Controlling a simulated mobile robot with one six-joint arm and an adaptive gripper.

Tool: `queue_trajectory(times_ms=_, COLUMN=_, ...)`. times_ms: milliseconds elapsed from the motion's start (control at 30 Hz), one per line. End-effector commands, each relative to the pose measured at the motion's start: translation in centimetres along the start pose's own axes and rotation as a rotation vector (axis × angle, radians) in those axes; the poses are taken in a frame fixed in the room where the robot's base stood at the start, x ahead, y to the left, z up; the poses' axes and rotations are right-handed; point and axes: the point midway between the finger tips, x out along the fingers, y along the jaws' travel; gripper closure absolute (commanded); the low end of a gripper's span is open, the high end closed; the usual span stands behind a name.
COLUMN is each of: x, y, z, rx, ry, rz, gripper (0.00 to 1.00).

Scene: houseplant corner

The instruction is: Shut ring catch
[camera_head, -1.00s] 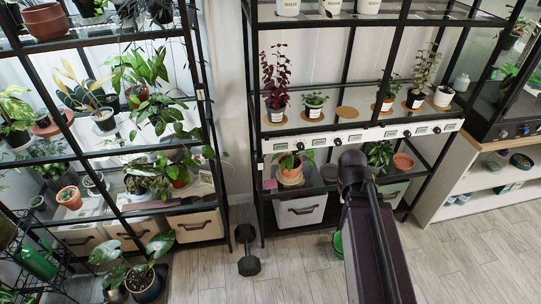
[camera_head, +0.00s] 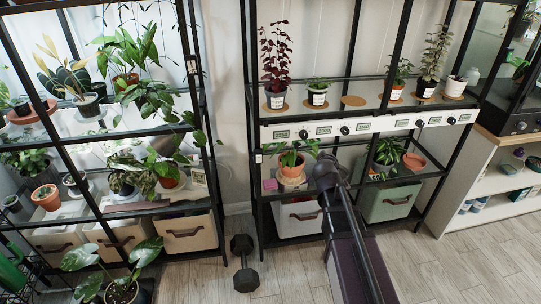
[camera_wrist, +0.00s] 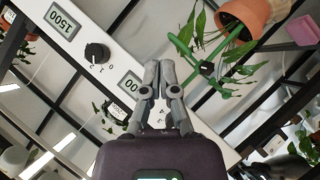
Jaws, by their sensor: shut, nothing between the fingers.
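My gripper (camera_wrist: 157,68) is shut and empty in the wrist view, its fingertips together in front of the white control strip. A green support (camera_wrist: 208,45) with a ring-like loop stands among leaves to the right of the fingertips, apart from them. In the head view the potted plant (camera_head: 291,162) stands on the middle rack's lower shelf, left of my arm's end; my fingers are hidden there.
The white control strip (camera_head: 375,126) with knobs and displays runs along the rack just above that shelf. A pink block (camera_head: 270,184) lies left of the pot. Another plant (camera_head: 386,153) stands right of my arm. A dumbbell (camera_head: 243,263) lies on the floor.

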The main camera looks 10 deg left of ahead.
Motion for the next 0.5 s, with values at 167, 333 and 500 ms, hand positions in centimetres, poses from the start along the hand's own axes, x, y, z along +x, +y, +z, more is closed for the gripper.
queue_trajectory(times_ms=167, x=2.6, y=-3.0, z=-2.1, rx=-0.124, ry=0.164, rz=0.062, gripper=1.00)
queue_trajectory(times_ms=333, x=3.9, y=-5.6, z=-4.7, rx=-0.245, ry=0.322, rz=0.114, gripper=1.00)
queue_trajectory(times_ms=500, x=4.7, y=-8.9, z=-7.1, rx=-0.366, ry=0.482, rz=0.157, gripper=1.00)
